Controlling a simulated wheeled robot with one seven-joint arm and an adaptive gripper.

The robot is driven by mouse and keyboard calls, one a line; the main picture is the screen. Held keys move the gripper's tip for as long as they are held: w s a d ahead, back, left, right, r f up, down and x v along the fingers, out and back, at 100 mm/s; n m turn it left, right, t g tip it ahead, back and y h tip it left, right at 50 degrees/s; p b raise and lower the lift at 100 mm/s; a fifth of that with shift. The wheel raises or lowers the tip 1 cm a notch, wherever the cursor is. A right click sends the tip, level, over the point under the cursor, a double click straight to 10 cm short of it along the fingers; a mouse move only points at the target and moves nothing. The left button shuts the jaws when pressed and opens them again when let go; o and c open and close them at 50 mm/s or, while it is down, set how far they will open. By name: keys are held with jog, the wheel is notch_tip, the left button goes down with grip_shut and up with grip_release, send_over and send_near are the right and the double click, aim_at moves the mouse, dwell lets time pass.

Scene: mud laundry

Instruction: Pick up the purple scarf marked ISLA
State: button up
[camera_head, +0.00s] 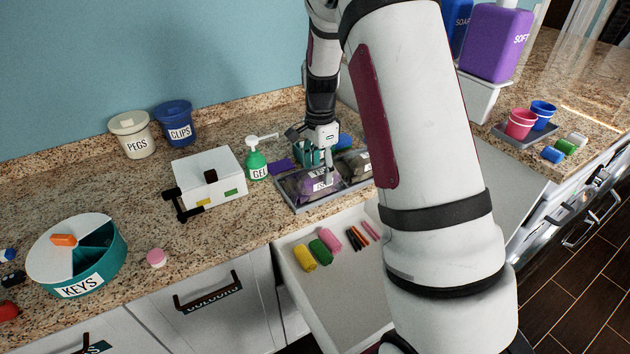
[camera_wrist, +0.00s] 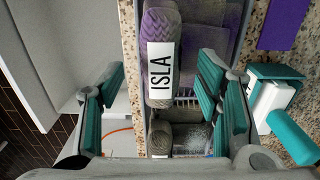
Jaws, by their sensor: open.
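The purple scarf marked ISLA (camera_head: 314,184) lies rolled in a grey tray (camera_head: 331,204) on the counter. In the wrist view the scarf (camera_wrist: 159,25) lies ahead of my gripper (camera_wrist: 161,95), its white ISLA label facing up. My gripper (camera_head: 328,178) is above the tray at the scarf, with its teal fingers spread on either side in the wrist view. The fingers do not visibly touch the scarf. A second, grey-brown roll (camera_wrist: 160,140) lies beside it in the tray, and it also shows in the head view (camera_head: 352,163).
A green GEL bottle (camera_head: 256,161) and a white box (camera_head: 209,175) stand left of the tray. An open drawer (camera_head: 340,288) with several coloured rolls is below the tray. A purple cloth (camera_head: 280,166) lies behind the tray. A KEYS bin (camera_head: 78,258) stands at far left.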

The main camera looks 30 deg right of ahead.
jog(key=shift+f, duration=1.35)
jog(key=shift+c, duration=0.5)
jog(key=c, duration=1.2)
jog(key=shift+r, duration=0.1)
